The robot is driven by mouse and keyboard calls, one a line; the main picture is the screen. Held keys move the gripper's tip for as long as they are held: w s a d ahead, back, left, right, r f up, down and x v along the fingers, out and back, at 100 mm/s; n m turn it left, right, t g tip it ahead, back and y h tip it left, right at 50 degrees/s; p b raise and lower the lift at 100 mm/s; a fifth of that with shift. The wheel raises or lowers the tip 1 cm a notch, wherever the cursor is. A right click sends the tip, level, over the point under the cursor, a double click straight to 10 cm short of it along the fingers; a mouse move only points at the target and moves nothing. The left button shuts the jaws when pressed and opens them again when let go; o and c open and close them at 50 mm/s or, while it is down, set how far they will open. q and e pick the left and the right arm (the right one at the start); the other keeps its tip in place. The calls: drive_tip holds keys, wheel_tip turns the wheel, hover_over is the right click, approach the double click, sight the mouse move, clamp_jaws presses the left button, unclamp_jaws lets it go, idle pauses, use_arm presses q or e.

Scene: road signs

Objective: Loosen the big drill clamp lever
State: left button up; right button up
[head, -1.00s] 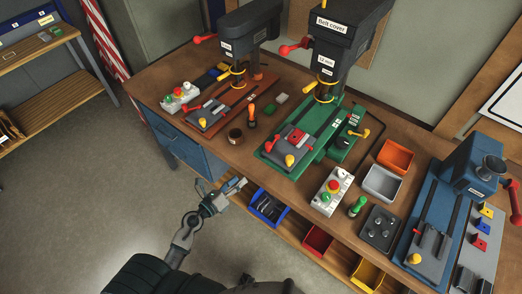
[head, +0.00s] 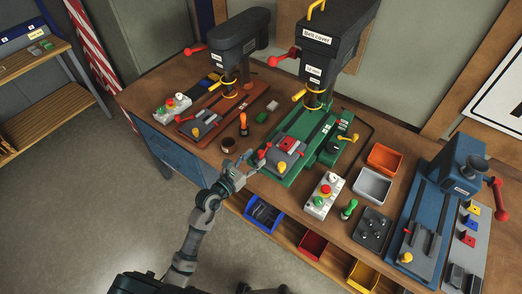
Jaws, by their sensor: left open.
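The big drill (head: 331,50) is the tall dark machine labelled "Belt cover" on a green base (head: 318,136). A grey vise (head: 283,151) with a red patch, a red-knobbed lever (head: 262,155) at its left and a yellow knob (head: 281,167) at its front sits on that base. Another yellow-ended lever (head: 347,138) stands on the base's right side. I cannot tell which one is the clamp lever. My left gripper (head: 243,166) is open and empty, just left of the red-knobbed lever, apparently not touching it. My right gripper is not in view.
A smaller drill (head: 234,45) on a brown base stands to the left. A brown pot (head: 228,146) and an orange-handled tool (head: 243,125) stand near my gripper. A control box (head: 324,194) and a green-handled tool (head: 348,208) are to the right.

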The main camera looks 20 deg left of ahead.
sight(261, 151)
use_arm(q)
drive_tip(key=x, duration=0.4)
